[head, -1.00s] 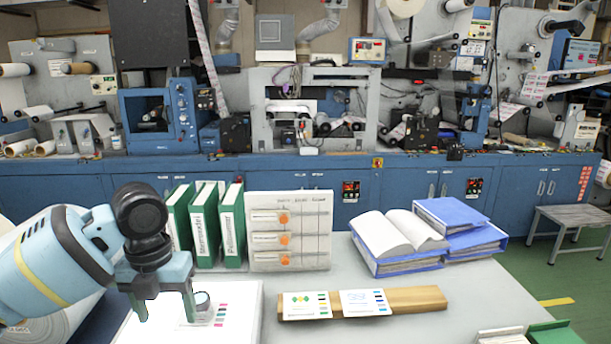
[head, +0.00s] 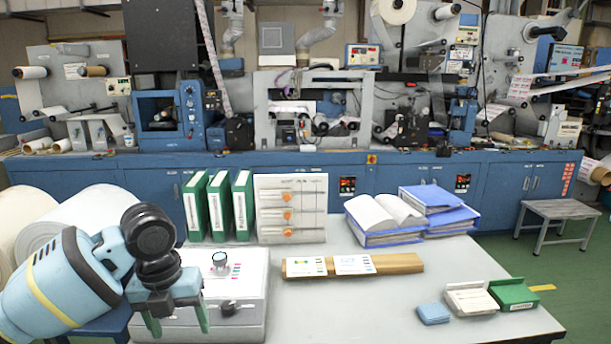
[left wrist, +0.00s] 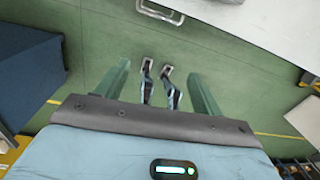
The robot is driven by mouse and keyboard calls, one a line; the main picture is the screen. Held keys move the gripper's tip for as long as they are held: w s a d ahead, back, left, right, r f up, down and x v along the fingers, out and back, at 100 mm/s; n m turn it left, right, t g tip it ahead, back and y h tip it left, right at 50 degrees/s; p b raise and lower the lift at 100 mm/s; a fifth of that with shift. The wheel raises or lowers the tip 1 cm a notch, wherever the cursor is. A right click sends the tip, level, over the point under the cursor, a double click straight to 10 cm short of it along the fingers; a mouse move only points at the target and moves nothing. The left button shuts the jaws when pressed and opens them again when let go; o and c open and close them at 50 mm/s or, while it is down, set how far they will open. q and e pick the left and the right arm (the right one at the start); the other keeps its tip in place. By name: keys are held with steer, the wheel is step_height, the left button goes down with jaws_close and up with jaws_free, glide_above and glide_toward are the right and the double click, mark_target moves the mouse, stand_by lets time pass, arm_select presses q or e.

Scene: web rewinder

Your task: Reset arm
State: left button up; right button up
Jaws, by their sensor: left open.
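My left arm comes in from the left in the head view. Its gripper (head: 177,322) points down with its two green fingers apart and nothing between them. It shows in front of the left part of a white box (head: 240,290) with a dark knob on top. In the left wrist view the open gripper (left wrist: 158,78) hangs over green floor, with a white surface edge (left wrist: 240,25) at the upper right. My right gripper is not in view.
The grey table (head: 370,300) carries green binders (head: 218,207), a card board (head: 291,208), blue binders (head: 430,212), a wooden strip (head: 405,264) with cards, a blue pad (head: 433,314) and a green box (head: 513,294). White rolls (head: 80,225) stand left. A stool (head: 558,212) stands right.

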arm_select(q)
steer(key=s+d+f+n+t+h, duration=0.1)
steer(key=s+d+f+n+h, duration=0.1)
steer(key=d+f+n, duration=0.45)
steer(key=s+d+f+n+t+h, duration=0.2)
steer(key=s+f+n, duration=0.15)
steer(key=f, duration=0.65)
steer(key=s+d+f+n+t+h, duration=0.1)
steer(key=s+d+f+n, duration=0.1)
steer(key=d+f+n, duration=0.45)
steer(key=s+a+f+n+t+y, duration=0.1)
steer(key=s+a+f+n, duration=0.2)
steer(key=s, duration=0.4)
steer(key=s+a+f+n+t+y, duration=0.1)
steer(key=s+a+f+n+t, duration=0.1)
steer(key=s+a+f+n, duration=0.2)
steer(key=s+a+f+n+t+y, duration=0.1)
steer(key=s+a+f+n, duration=0.3)
steer(key=s+n, duration=0.5)
steer(key=s+a+y, duration=0.1)
steer(key=s+a, duration=0.1)
steer(key=s, duration=0.1)
steer(key=shift+s+f+p, duration=0.15)
steer(key=shift+s+p, duration=0.1)
steer(key=shift+p, duration=0.15)
